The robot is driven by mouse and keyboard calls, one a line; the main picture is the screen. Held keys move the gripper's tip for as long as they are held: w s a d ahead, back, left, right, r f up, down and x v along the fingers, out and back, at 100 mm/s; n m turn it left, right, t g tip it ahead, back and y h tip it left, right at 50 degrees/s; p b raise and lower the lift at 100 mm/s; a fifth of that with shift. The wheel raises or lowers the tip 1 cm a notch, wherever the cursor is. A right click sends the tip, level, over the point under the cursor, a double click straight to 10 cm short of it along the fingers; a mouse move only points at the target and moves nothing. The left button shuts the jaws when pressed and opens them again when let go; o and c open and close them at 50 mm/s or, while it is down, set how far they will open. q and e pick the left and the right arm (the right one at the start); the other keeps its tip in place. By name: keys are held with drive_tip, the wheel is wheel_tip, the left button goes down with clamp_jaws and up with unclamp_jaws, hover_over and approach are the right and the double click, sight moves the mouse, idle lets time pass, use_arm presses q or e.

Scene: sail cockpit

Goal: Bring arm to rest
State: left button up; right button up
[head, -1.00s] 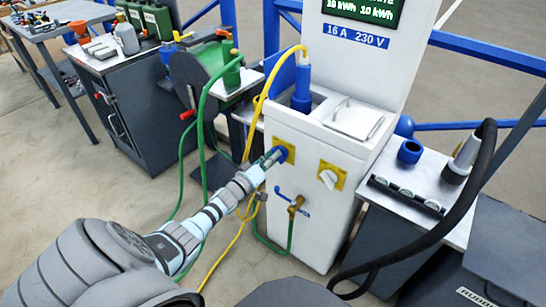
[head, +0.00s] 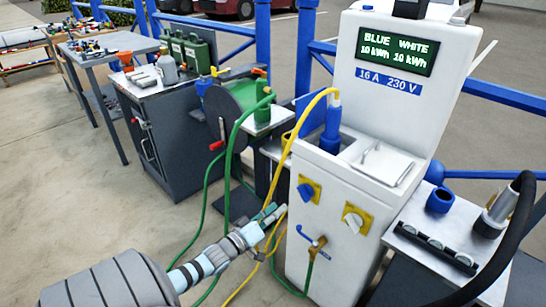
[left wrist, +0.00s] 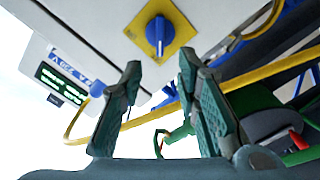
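My left arm comes in from the lower left in the head view. Its gripper (head: 270,213) is in front of the white power pedestal (head: 328,250), below and left of the blue knob (head: 307,191) on its yellow plate. In the left wrist view the two fingers of the gripper (left wrist: 162,78) stand apart with nothing between them. The blue knob (left wrist: 158,32) shows beyond the fingertips, clear of them. My right gripper is not in view.
A yellow cable (head: 285,160) and green hose (head: 229,165) hang close to the left gripper. A tap (head: 317,244) sits below the knobs. A black hose (head: 505,235) curves at the right. Open floor (head: 90,200) lies at the left.

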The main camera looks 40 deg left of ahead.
use_arm(q)
drive_tip(key=shift+s, duration=0.85)
